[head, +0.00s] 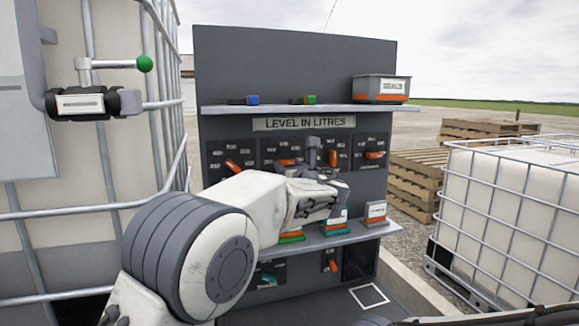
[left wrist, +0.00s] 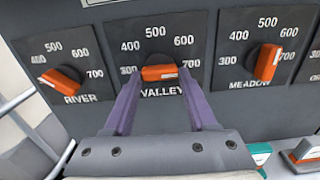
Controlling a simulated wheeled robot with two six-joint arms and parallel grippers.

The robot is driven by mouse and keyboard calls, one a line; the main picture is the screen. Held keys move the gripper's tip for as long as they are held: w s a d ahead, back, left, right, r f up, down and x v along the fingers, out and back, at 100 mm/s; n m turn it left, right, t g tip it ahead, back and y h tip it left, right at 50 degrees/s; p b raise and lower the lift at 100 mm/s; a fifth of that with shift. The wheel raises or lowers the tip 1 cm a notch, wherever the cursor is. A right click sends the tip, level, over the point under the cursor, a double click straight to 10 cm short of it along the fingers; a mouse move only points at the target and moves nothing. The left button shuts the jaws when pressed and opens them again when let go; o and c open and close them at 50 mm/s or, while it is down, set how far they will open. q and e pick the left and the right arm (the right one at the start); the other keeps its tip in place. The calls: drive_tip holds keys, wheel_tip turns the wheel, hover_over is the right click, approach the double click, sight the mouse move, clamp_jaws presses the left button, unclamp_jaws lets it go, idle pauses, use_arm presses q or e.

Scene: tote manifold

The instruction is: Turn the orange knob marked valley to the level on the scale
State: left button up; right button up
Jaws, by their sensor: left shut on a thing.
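The orange knob marked valley (left wrist: 159,73) sits on a dark plate in the left wrist view, with marks from 300 to 700 around it. Its bar lies nearly level, between the 300 and 700 marks; which end is the pointer I cannot tell. My left gripper (left wrist: 160,78) is shut on the knob, one purple finger at each end of the bar. In the head view the valley knob (head: 287,162) shows above my left arm, on the panel under the sign "LEVEL IN LITRES" (head: 304,123).
The river knob (left wrist: 61,78) is to the left and the meadow knob (left wrist: 267,62) to the right. A shelf above holds a grey box (head: 381,88) and small blocks. A lower shelf holds labelled items. Caged tanks stand left (head: 130,165) and right (head: 515,205).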

use_arm(q)
drive_tip(key=shift+d+f, duration=0.1)
drive_tip(key=shift+f, duration=0.05)
drive_tip(key=o, duration=1.4)
drive_tip(key=shift+c, duration=0.2)
drive_tip(key=b+v, duration=0.3)
drive_tip(key=v, duration=0.7)
drive_tip(key=shift+s, duration=0.2)
